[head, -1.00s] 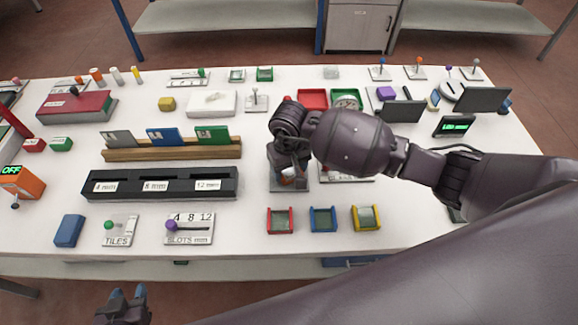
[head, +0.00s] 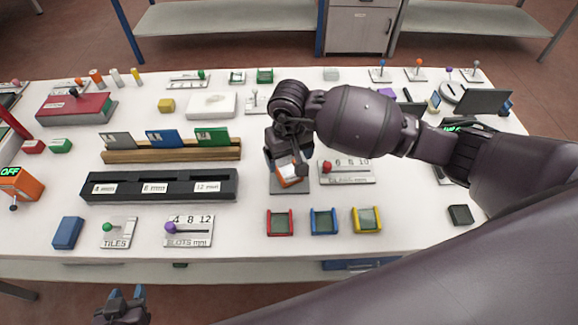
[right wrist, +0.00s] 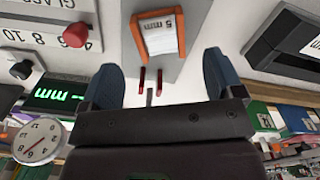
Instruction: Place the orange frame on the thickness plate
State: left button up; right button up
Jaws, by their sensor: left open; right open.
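The orange frame (head: 287,180) sits on the grey thickness plate (head: 290,188) near the middle of the table. In the right wrist view the orange frame (right wrist: 181,30) encloses a pale tile marked 5 mm, on the grey plate (right wrist: 187,68). My right gripper (head: 286,160) is open just above the plate. In the right wrist view its fingers (right wrist: 160,78) are spread, with the frame ahead of the tips and nothing between them. My left gripper (head: 126,294) is open and empty, in front of the table's front edge.
Red (head: 280,222), blue (head: 323,221) and yellow (head: 367,220) frames stand in front of the plate. A black slotted block (head: 160,199) stands to its left. A lever panel with a red knob (head: 327,167) is close on its right.

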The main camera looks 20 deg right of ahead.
aim_at(289, 174)
notch_tip(289, 174, up, 7)
jog(key=shift+f+b, duration=0.15)
jog(key=shift+b, duration=0.15)
dwell(0.5)
